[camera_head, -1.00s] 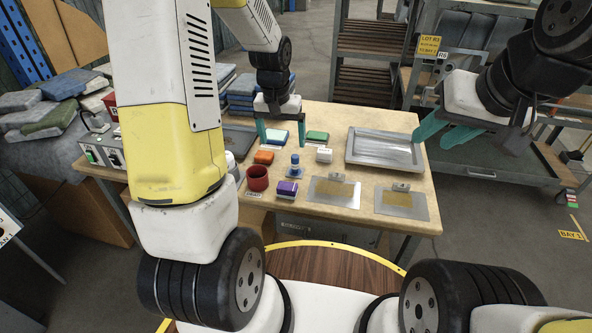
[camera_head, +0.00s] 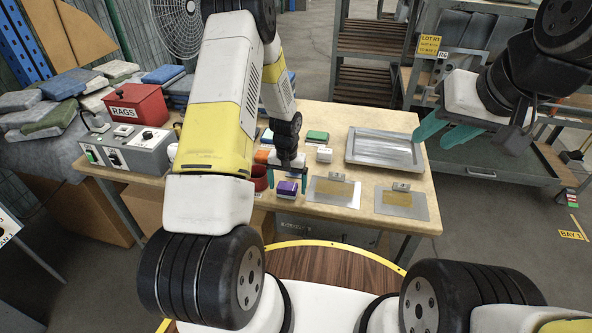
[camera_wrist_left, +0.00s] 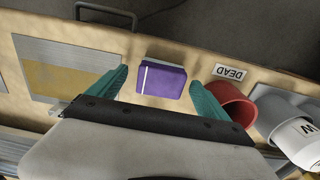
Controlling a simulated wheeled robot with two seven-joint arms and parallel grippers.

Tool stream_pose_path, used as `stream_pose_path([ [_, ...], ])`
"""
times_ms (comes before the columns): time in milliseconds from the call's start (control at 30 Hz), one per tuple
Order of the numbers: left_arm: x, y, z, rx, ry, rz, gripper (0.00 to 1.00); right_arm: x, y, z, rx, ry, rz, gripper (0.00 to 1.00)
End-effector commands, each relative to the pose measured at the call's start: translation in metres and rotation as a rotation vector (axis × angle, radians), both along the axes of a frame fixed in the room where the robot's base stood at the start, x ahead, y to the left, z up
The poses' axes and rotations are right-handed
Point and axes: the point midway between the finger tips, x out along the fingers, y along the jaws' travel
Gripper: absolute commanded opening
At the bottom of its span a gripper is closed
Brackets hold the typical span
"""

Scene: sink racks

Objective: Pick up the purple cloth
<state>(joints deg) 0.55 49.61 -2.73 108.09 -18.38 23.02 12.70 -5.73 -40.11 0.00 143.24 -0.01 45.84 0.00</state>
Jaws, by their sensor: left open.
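The purple cloth (camera_head: 286,188) is a small folded block with a white stripe, near the front edge of the table. It also shows in the left wrist view (camera_wrist_left: 163,80), between and just beyond the fingertips. My left gripper (camera_head: 287,178) is open above and behind the cloth; in the left wrist view its two teal fingers (camera_wrist_left: 158,84) stand apart on either side of it. I cannot tell the exact height gap. My right gripper (camera_head: 444,130) is at the right, past the tray, with its teal fingers apart and nothing between them.
A metal plate with a tan patch (camera_head: 332,190) lies on the other side. A grey tray (camera_head: 384,149) and a green block (camera_head: 317,137) are farther back. A red RAGS box (camera_head: 137,105) stands left.

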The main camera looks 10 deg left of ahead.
Motion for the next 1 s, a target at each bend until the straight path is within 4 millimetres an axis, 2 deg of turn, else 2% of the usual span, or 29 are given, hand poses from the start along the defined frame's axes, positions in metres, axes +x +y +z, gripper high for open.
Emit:
stream_pose_path([
  [100,-0.0005,0.0003,-0.0099,0.000,0.002,0.001,0.89,0.0000,0.0000,0.0000,0.000,0.000,0.000,0.36],
  [333,-0.0001,0.0003,-0.0107,0.000,0.000,0.001,0.89,0.0000,0.0000,0.0000,0.000,0.000,0.000,0.36],
  [367,-0.0001,0.0004,-0.0107,0.000,0.000,0.001,0.85,0.0000,0.0000,0.0000,0.000,0.000,0.000,0.36],
  [700,-0.0001,0.0003,-0.0104,0.000,0.000,0.000,0.18,0.0000,0.0000,0.0000,0.000,0.000,0.000,0.36],
  [1000,0.0001,0.0003,-0.0074,0.000,-0.001,0.000,0.18,0.0000,0.0000,0.0000,0.000,0.000,0.000,0.36],
])
